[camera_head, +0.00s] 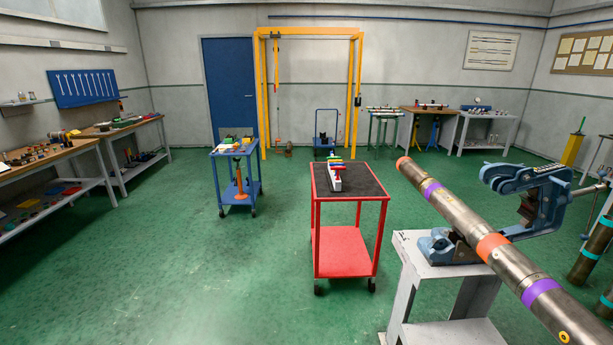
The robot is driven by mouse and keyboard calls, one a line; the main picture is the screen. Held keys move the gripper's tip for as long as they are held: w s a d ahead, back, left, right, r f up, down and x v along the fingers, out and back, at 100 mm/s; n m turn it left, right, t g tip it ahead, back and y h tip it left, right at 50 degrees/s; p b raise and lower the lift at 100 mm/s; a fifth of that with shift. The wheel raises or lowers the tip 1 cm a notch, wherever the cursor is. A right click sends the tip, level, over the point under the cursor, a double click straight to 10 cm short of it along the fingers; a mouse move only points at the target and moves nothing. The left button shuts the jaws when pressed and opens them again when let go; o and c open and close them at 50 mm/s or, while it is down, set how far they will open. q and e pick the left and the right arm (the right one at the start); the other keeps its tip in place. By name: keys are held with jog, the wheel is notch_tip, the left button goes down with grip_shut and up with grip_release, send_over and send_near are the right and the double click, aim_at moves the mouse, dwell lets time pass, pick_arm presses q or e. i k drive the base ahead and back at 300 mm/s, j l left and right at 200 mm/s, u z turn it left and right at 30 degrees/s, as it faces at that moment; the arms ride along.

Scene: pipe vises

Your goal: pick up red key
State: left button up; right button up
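A small pale rack (334,184) with several coloured pieces on it stands on the dark top of the red cart (375,205) near the middle of the view. A red piece (338,167) on the rack could be the red key, but it is too small to tell its shape. Green, yellow and blue pieces show close to it. Neither of my grippers is in view.
A long steel pipe (463,226) with orange and purple bands lies in a blue vise (532,190) on a grey stand (420,262) at right. A blue cart (229,152) stands behind left. Workbenches line the left wall. Green floor (200,285) is clear ahead-left.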

aim_at(338, 167)
jog(key=i+u, duration=0.15)
jog(key=i, duration=0.65)
jog(key=i+l+u, duration=0.1)
jog(key=i+u, duration=0.25)
jog(key=i, duration=1.2)
jog(key=i+j+z, duration=0.2)
jog(key=i+z, duration=0.25)
jog(key=i+j+z, duration=0.85)
